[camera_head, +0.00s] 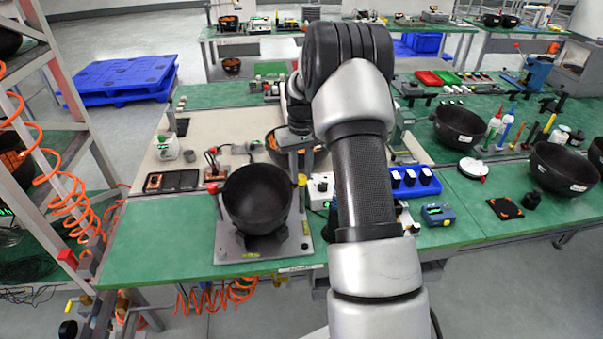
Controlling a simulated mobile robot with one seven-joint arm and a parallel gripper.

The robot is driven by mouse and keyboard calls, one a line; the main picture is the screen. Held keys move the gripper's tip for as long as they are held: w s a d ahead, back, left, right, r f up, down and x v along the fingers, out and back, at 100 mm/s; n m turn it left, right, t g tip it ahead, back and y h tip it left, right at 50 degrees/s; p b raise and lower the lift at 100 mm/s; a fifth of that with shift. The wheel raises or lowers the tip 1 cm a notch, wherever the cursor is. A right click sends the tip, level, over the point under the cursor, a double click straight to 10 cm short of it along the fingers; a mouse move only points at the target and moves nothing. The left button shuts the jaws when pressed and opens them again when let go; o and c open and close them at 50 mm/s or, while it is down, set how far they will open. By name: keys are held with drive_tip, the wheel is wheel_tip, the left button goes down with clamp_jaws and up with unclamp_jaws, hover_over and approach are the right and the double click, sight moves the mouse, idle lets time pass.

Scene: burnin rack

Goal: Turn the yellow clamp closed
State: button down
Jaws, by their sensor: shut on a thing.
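The yellow clamp (302,180) stands at the right side of a grey fixture plate (235,246), beside a black bowl (258,192). My gripper (301,168) points down over the yellow clamp from above and is shut on it. The fingertips are small here and partly merge with the clamp, so its exact turn angle is hard to tell. A red clamp (212,188) stands at the left side of the same fixture. The bowl sits between the two clamps.
Another dark bowl with orange contents (277,150) stands behind the fixture. A small white box with a knob (321,187) and a blue bin (415,184) are close on the right. A black tray (172,181) lies to the left. Green table (150,250) is clear at front left.

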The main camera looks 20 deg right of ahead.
sight(301, 176)
drive_tip(key=shift+n, duration=1)
drive_tip(key=c, duration=1.5)
unclamp_jaws()
wheel_tip(301, 176, up, 17)
drive_tip(key=shift+r, duration=0.2)
drive_tip(key=shift+r, duration=0.1)
